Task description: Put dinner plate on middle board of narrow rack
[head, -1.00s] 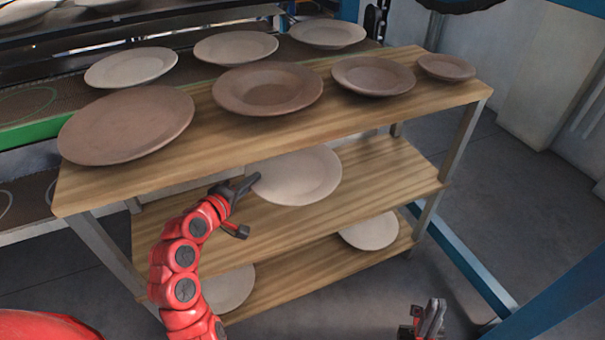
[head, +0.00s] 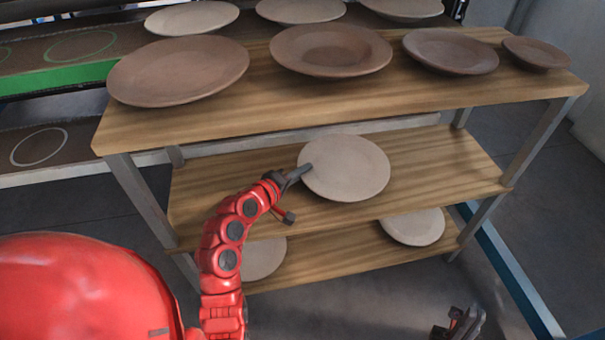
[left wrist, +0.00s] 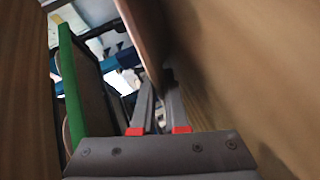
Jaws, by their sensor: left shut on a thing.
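The pale dinner plate (head: 350,168) is over the middle board (head: 440,165) of the narrow rack, below the top board. My left gripper (head: 300,174) is shut on its left edge. The plate looks nearly flat; I cannot tell whether it touches the board. In the left wrist view the fingers (left wrist: 158,115) have a brown surface (left wrist: 145,35) between or just beyond them. My right gripper (head: 462,324) is low at the bottom edge, away from the rack, empty; its opening is unclear.
The top board (head: 300,105) holds several brown plates, among them a large one (head: 178,70) at left. The bottom board (head: 350,258) holds a pale plate (head: 413,227) at right and another (head: 262,258) at left. A conveyor with a green edge (head: 75,76) stands behind.

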